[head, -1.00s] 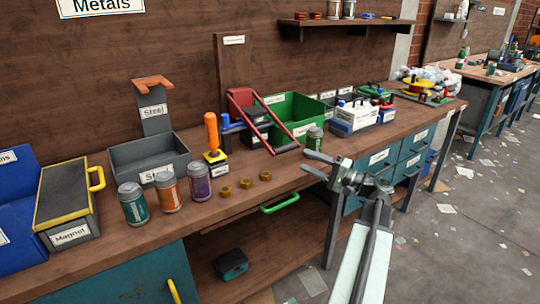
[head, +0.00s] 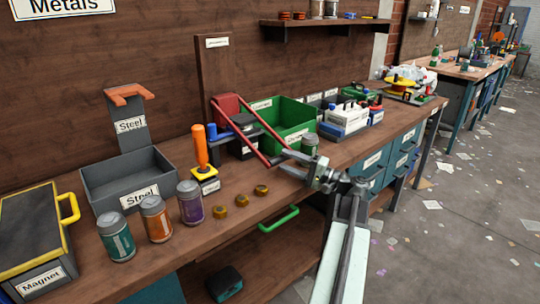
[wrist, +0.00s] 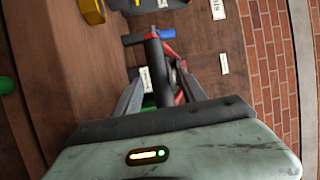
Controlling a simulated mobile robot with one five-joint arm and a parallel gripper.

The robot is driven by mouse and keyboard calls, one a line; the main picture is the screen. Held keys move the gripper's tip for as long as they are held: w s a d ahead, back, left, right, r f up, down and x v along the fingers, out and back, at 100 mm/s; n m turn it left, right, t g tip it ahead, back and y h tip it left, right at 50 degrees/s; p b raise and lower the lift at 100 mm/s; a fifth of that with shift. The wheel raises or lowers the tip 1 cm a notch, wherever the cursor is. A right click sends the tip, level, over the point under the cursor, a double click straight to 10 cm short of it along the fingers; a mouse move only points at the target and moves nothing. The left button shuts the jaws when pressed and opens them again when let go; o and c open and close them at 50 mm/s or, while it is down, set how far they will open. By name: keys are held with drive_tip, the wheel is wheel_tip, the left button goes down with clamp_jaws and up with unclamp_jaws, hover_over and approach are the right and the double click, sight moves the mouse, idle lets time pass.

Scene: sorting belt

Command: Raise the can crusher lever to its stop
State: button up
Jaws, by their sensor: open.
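The can crusher (head: 246,146) stands on the bench against an upright board. Its red lever (head: 248,128) slopes down from the top toward the bench front, with its free end low. My gripper (head: 284,162) is open at the lever's lower end, its fingers pointing left. In the wrist view my gripper (wrist: 158,94) shows a finger on each side of a dark bar, which looks like the lever's grip, with red lever parts (wrist: 178,97) beside it. I cannot tell whether either finger touches it.
An orange-handled tool (head: 200,147) stands left of the crusher.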

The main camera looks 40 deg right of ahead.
drive_tip(key=x, duration=0.6)
drive_tip(key=shift+p, duration=0.35)
clamp_jaws()
drive_tip(key=shift+a, duration=0.1)
idle(0.8)
